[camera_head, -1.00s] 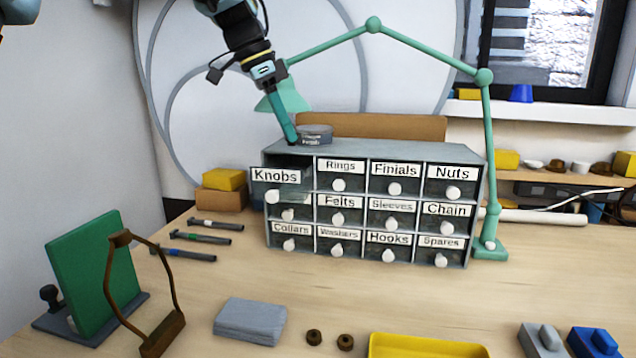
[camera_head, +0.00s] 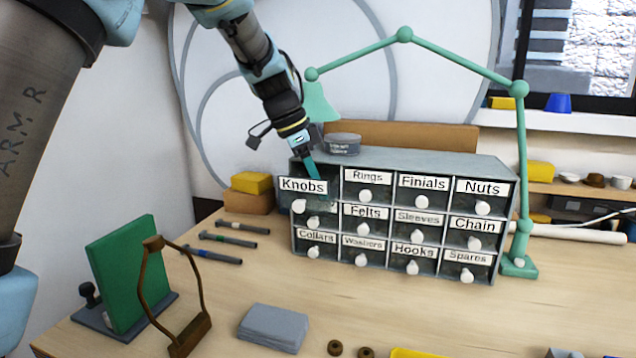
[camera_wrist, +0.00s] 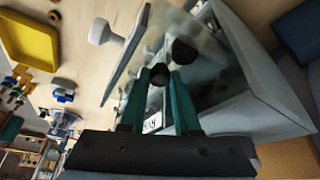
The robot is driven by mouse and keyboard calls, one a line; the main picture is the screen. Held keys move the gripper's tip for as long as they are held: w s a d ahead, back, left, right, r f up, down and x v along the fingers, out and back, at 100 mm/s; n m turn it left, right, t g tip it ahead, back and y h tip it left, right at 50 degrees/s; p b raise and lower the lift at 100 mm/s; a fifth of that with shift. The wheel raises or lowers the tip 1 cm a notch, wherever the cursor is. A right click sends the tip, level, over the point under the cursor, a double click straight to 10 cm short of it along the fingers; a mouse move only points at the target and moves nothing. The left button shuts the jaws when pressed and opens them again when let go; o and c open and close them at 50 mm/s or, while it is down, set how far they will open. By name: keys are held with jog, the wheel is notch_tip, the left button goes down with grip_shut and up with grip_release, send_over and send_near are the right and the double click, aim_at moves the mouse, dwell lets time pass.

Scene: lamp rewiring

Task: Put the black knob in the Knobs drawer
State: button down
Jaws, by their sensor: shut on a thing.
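The Knobs drawer is pulled out at the top left of the grey cabinet, its label front (camera_head: 303,186) facing me. In the wrist view its clear front (camera_wrist: 142,50) and white pull (camera_wrist: 103,32) show. My gripper (camera_head: 316,176) reaches down behind that front, into the drawer opening. In the wrist view my gripper (camera_wrist: 161,77) is shut on a small black knob (camera_wrist: 159,75) between its green fingertips. A second dark knob (camera_wrist: 184,50) shows just beyond the fingertips, apparently inside the drawer. The head view hides the held knob.
A round grey tin (camera_head: 342,144) stands on the cabinet top (camera_head: 430,161), close to the gripper. The green lamp (camera_head: 520,170) arches behind and to the right. The other drawers look closed. A green panel (camera_head: 128,270) and brown frame (camera_head: 190,330) stand at front left.

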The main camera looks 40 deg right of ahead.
jog(key=shift+f, duration=0.1)
jog(key=c, duration=0.9)
grip_release()
jog(key=b+v, duration=0.2)
jog(key=v, duration=1)
jog(key=shift+r, duration=0.2)
